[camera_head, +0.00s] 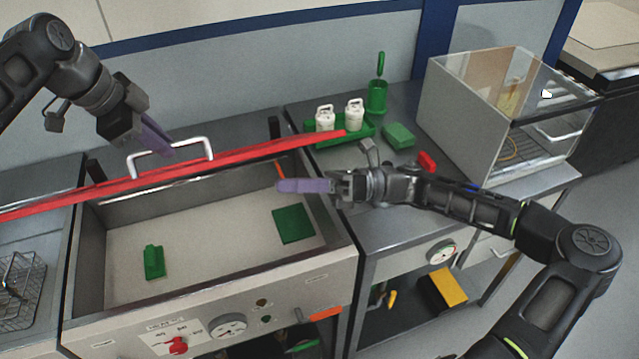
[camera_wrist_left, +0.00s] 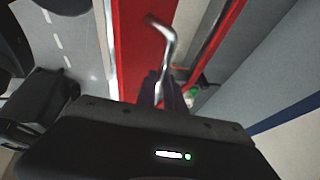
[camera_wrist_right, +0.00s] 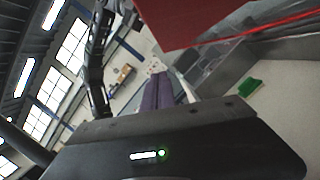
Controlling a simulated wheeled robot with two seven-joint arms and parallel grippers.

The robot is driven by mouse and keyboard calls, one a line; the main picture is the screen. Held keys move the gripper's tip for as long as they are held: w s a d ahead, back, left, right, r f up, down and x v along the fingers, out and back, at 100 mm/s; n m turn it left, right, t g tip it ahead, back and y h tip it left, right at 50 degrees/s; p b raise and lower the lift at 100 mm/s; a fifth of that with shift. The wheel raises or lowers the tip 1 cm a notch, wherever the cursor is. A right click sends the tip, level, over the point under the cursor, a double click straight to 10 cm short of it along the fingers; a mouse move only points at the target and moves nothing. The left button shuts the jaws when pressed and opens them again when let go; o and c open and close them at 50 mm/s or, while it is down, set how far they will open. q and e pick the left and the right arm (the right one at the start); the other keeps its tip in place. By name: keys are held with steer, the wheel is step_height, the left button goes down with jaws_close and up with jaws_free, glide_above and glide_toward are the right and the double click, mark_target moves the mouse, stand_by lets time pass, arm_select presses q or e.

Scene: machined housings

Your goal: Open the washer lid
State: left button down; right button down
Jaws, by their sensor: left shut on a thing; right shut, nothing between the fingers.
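The red washer lid (camera_head: 100,189) is raised, seen nearly edge-on above the open basin (camera_head: 200,216). A metal bar handle (camera_head: 196,141) stands on the lid. My left gripper (camera_head: 158,148) is at the handle, its purple fingers shut on it; the handle also shows at the fingers in the left wrist view (camera_wrist_left: 168,50). My right gripper (camera_head: 305,186) is shut and empty over the right side of the basin, below the lid. In the right wrist view its purple fingers (camera_wrist_right: 157,92) are together, with the red lid (camera_wrist_right: 190,18) overhead.
Inside the basin lie a green block (camera_head: 153,262) and a green square piece (camera_head: 293,224). On the right counter stand white bottles in a green tray (camera_head: 362,130), a green cup (camera_head: 377,97), a green sponge-like block (camera_head: 398,135) and a clear-sided box (camera_head: 500,110). A wire basket (camera_head: 22,285) is at left.

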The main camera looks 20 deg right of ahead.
arm_select(q)
steer(key=shift+w+a+f, duration=0.15)
steer(key=shift+a+f, duration=0.1)
arm_select(e)
steer(key=shift+w+a+r, duration=0.25)
steer(key=shift+w+r, duration=0.4)
steer(key=shift+r, duration=0.2)
steer(key=shift+w+a+r, duration=0.25)
steer(key=shift+w+r, duration=0.4)
steer(key=shift+r, duration=0.15)
